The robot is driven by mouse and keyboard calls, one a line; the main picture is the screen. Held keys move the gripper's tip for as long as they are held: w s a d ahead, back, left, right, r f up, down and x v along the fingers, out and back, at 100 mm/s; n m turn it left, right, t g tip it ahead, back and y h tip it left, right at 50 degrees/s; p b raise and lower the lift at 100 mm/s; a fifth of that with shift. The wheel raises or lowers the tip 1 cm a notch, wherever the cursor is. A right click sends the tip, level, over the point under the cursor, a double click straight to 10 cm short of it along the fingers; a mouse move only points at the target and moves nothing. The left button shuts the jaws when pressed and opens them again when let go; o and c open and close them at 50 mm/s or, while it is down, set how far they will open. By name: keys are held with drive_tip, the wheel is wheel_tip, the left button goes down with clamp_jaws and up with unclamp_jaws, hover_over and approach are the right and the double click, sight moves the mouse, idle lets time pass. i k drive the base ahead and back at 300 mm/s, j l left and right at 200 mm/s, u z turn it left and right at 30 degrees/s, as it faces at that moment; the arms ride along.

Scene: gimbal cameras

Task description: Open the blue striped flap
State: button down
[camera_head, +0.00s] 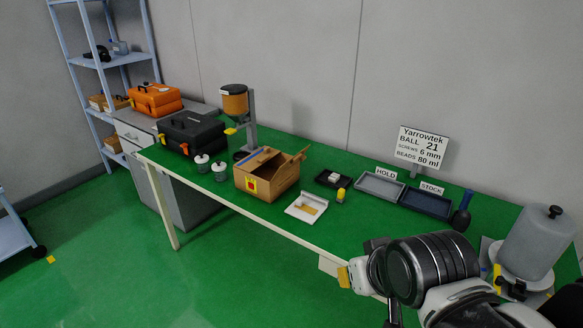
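A brown cardboard box (283,184) stands on the green table, left of its middle, with a red and yellow label on its front. A blue stripe (251,157) shows along the top at its left side. A brown flap (299,159) at the right side stands partly raised. My arm reaches in from the lower right. My gripper (347,277), partly seen with a yellow tip, is beyond the table's front edge, well to the right of the box and apart from it. Its fingers cannot be made out clearly.
A black toolbox (191,132) and two small jars stand left of the box; a hopper on a stand (236,100) is behind it. A white tray (307,207), a small black tray (332,179) and the HOLD (380,187) and STOCK (426,204) trays are to the right.

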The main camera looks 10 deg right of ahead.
sight(253, 162)
drive_tip(key=i+l, duration=0.15)
drive_tip(key=i, duration=0.25)
drive_tip(key=i+l, duration=0.15)
drive_tip(key=i, duration=0.2)
drive_tip(key=i+l, duration=0.1)
drive_tip(key=i, duration=0.3)
